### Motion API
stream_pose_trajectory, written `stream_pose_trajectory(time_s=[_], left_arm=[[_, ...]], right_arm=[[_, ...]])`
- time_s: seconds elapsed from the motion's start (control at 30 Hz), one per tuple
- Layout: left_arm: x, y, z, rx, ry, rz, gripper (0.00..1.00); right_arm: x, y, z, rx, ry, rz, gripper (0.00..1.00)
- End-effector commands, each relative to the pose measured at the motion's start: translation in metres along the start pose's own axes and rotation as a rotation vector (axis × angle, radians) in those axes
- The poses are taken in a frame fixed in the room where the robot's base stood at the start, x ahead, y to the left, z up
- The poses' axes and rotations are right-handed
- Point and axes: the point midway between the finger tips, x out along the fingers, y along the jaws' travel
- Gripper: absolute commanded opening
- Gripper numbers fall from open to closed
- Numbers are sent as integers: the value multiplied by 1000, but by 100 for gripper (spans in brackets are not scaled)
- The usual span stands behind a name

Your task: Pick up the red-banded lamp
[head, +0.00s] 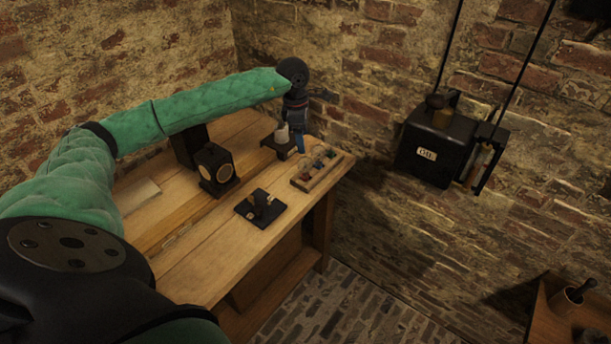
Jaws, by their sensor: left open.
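A small wooden rack (301,186) at the table's right end holds a few small dark pieces with coloured bands. The piece at its near end looks reddish and may be the red-banded lamp (306,175); it is too small to be sure. My left gripper (301,152) points down just behind the rack's far left side, beside a pale jar (282,135) on a dark base. It is open, and nothing shows held in it. Its fingertips are small and dark here, so contact cannot be judged. My right gripper is not in view.
A black box with round windows (215,169) and a black plate with a raised fitting (262,207) stand on the wooden table (205,265). A black wall box (437,148) hangs at right. A lower wooden stand (545,318) holds a mortar. The table's front is clear.

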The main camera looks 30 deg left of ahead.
Motion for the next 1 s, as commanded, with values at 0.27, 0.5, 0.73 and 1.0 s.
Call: stream_pose_trajectory(time_s=[0.27, 0.5, 0.73, 1.0], left_arm=[[28, 0, -3, 0, -1, 0, 73], [34, 0, -3, 0, 0, -1, 73], [52, 0, -3, 1, 0, -2, 73], [63, 2, -2, 0, -1, -1, 73]], right_arm=[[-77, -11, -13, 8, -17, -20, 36], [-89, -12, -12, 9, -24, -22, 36], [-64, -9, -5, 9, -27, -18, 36], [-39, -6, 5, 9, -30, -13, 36]])
